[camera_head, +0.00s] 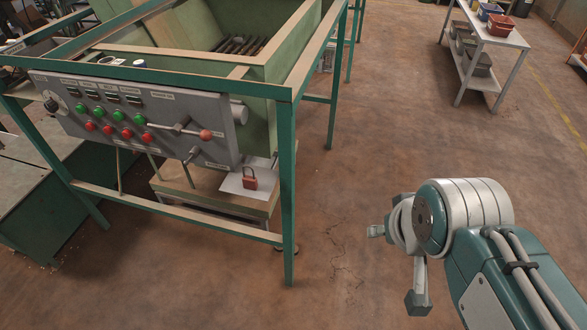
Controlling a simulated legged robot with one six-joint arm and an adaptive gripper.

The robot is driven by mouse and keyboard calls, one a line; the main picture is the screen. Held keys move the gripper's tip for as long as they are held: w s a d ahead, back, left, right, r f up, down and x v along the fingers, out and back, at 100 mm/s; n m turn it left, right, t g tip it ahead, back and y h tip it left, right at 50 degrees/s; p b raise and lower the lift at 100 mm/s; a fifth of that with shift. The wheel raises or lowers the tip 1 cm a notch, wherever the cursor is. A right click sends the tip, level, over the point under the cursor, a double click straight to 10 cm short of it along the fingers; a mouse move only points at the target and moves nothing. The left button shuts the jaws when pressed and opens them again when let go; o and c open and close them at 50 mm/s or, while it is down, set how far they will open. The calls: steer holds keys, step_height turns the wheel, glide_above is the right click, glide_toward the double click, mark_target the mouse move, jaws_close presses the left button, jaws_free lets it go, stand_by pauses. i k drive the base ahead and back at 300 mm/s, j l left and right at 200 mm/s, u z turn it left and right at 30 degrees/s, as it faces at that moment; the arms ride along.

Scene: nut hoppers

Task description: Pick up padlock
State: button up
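A small red-brown padlock (250,182) with its shackle up stands on a white sheet or plate (234,183) under the right end of a grey control panel. A low wooden-topped surface (205,196) bears the sheet, inside the green frame. My gripper (396,268) is at the lower right, over open floor, well to the right of the padlock and apart from it. One finger points left and one points down, with a wide gap and nothing between them.
The green frame's front leg (289,200) and lower rail (170,211) stand around the padlock's place. The control panel (130,115) with buttons and levers overhangs it. A shelf with bins (487,40) is at the back right.

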mark_target(248, 182)
steer(key=z, duration=0.45)
steer(key=j+z, duration=0.15)
steer(key=z, duration=0.7)
steer(key=j+z, duration=0.1)
steer(key=z, duration=0.3)
steer(key=k+z, duration=0.1)
steer(key=z, duration=0.35)
steer(key=j+z, duration=0.1)
steer(key=z, duration=0.35)
steer(key=k+z, duration=0.1)
steer(key=z, duration=0.3)
steer(key=k+j+z, duration=0.1)
steer(key=k+z, duration=0.3)
steer(key=k+u, duration=0.3)
steer(key=k+j+u, duration=0.1)
steer(key=k+u, duration=0.3)
steer(key=u, duration=0.3)
steer(key=k+u, duration=0.15)
steer(key=u, duration=0.25)
steer(key=k+u, duration=0.1)
steer(key=u, duration=0.3)
steer(key=k+j+u, duration=0.1)
steer(key=u, duration=0.25)
steer(key=k+j+u, duration=0.1)
steer(key=u, duration=1.05)
steer(key=i, duration=0.4)
